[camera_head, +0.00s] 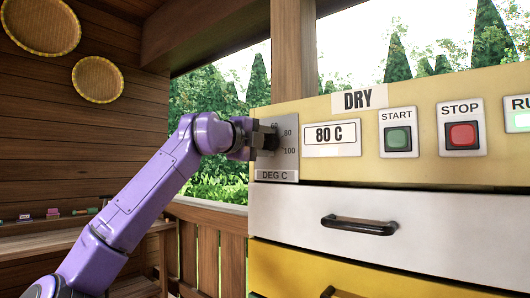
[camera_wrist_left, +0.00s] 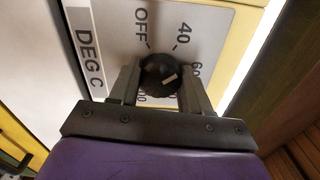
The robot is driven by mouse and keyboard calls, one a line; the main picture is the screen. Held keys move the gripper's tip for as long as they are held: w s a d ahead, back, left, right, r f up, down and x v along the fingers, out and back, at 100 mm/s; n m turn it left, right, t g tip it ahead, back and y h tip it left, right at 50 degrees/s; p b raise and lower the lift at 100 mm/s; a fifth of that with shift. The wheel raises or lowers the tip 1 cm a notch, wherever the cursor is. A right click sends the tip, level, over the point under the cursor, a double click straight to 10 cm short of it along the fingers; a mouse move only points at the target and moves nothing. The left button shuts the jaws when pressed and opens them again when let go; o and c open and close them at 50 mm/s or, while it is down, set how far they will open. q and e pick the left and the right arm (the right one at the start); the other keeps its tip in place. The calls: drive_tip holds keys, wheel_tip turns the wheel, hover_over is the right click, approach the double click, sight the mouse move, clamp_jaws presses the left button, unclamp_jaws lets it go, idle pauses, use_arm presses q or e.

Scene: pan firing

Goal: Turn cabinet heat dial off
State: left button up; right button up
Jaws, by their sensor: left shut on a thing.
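The black heat dial (camera_wrist_left: 160,75) sits on a grey plate marked DEG C (camera_head: 276,175) at the left end of the cabinet panel. My left gripper (camera_head: 262,140) is at the dial, with one finger on each side, shut on it. In the left wrist view the fingers (camera_wrist_left: 162,88) straddle the dial. Its white mark points to the right, roughly toward the 60 side; the exact setting is hard to tell. OFF and 40 show clear, while the higher numbers are partly covered. The cabinet display (camera_head: 332,136) reads 80 C. My right gripper is out of view.
A green START button (camera_head: 398,138) and a red STOP button (camera_head: 461,135) are right of the display. A white drawer with a black handle (camera_head: 359,225) lies below. A wooden railing stands at the left.

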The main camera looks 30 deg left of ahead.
use_arm(q)
drive_tip(key=n+b, duration=0.4)
drive_tip(key=n, duration=0.4)
drive_tip(key=shift+f, duration=0.15)
drive_tip(key=n+b, duration=0.1)
drive_tip(key=n, duration=0.2)
drive_tip(key=shift+n, duration=0.4)
drive_tip(key=shift+d+n+b, duration=0.1)
drive_tip(key=shift+n+b, duration=0.5)
drive_tip(key=shift+n, duration=1.4)
drive_tip(key=o, duration=1.1)
drive_tip(key=shift+c, duration=0.2)
